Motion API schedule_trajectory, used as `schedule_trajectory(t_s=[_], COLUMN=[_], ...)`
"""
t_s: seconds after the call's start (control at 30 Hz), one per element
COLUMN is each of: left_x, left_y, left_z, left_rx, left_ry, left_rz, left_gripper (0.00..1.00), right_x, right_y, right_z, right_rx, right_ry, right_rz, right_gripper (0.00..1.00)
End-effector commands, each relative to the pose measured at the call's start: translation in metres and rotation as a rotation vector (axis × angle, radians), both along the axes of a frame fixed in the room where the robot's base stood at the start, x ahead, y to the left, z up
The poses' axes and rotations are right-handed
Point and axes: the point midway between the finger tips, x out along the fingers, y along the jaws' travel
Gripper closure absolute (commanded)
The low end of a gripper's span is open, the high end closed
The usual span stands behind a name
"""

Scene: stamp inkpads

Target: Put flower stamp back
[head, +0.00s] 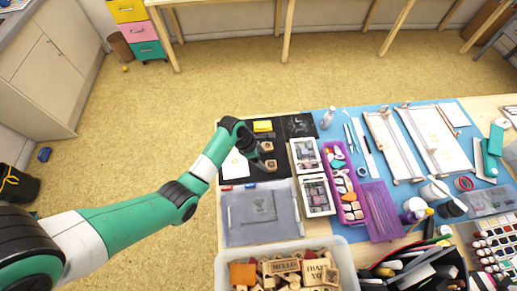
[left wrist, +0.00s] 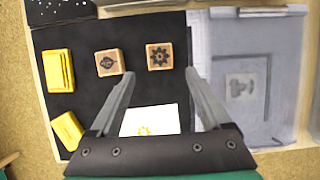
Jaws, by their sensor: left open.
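A wooden stamp block with a dark flower design (left wrist: 160,55) sits on the black mat (left wrist: 183,30). A second wooden block (left wrist: 109,62) with a different dark design stands to its left. My left gripper (left wrist: 159,76) is open and empty; its fingertips lie on either side of the flower block's near edge in the left wrist view, apparently above it. I cannot tell the height gap. White paper with a yellow flower print (left wrist: 150,121) lies under the gripper. In the head view the left gripper (head: 259,153) hovers over the mat near the blocks. My right gripper is not in view.
Yellow inkpad pieces (left wrist: 59,70) lie left of the blocks. A grey translucent case (left wrist: 262,40) is to the right. In the head view, a crate of wooden stamps (head: 235,252) stands at the front, and a purple tray (head: 336,147) and white boxes (head: 306,154) stand to the right.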

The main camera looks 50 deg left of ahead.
Motion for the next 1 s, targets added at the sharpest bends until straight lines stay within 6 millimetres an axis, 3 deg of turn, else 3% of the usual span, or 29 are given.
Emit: schedule_trajectory(t_s=[0.03, 0.2, 0.67, 0.77, 0.87, 0.97, 1.0], left_x=[-0.004, -0.014, -0.017, -0.01, 0.022, 0.073, 0.092], left_y=[0.003, 0.008, 0.01, 0.007, -0.007, -0.036, -0.051], left_z=[0.017, 0.042, 0.047, 0.052, 0.081, 0.148, 0.186], left_rx=[0.001, 0.0, -0.001, -0.01, -0.056, -0.175, -0.248], left_ry=[-0.003, -0.001, 0.0, -0.03, -0.169, -0.432, -0.557], left_rz=[0.001, 0.0, 0.0, -0.001, 0.005, 0.015, 0.022], left_gripper=[0.19, 0.19, 0.19, 0.19, 0.19, 0.19, 0.19], right_x=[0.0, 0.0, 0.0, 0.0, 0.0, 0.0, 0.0], right_y=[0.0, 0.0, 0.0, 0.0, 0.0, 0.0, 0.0], right_z=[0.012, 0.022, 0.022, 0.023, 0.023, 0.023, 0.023], right_rx=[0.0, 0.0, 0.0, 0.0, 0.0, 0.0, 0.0], right_ry=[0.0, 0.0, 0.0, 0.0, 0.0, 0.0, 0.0], right_rz=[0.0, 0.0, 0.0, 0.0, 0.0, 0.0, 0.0], right_gripper=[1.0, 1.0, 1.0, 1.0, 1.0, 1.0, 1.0])
